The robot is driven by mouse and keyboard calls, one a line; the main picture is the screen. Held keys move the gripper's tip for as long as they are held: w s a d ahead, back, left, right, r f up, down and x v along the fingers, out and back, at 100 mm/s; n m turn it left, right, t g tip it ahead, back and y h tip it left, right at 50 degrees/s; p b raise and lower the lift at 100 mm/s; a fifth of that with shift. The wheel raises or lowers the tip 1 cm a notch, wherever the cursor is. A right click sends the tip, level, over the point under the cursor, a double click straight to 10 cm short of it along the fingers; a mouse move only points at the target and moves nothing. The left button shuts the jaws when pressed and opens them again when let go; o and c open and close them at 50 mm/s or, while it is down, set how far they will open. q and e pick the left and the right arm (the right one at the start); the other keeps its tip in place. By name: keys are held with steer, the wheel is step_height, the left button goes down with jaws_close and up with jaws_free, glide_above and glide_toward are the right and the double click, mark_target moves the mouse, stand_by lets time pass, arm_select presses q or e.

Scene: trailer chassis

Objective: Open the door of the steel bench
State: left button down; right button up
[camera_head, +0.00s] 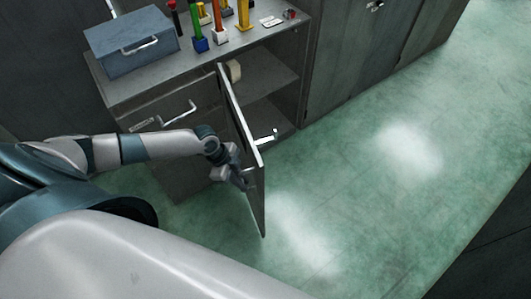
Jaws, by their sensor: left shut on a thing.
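The steel bench (112,97) stands at the upper left, with a grey top and dark sides. Its door (243,128) stands swung well out from the front, so I see its top and outer edge. Behind it, the inside of the cabinet (268,72) shows a shelf and a pale round object. My left gripper (240,178) is at the outer face of the door, near its free edge, and is shut on the door's handle, which my fingers mostly hide. My right gripper is not in view.
A blue-grey toolbox (131,44) and several coloured tools (218,22) are on the bench top. A drawer with a handle (178,116) is left of the door. Dark cabinets (345,50) stand right of the bench. The green floor (385,190) is clear to the right.

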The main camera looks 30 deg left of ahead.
arm_select(q)
steer(key=s+a, duration=0.4)
steer(key=a, duration=0.1)
steer(key=shift+b, duration=0.35)
steer(key=shift+a, duration=0.1)
steer(key=c, duration=1.8)
jaws_free()
steer(key=shift+o, duration=0.2)
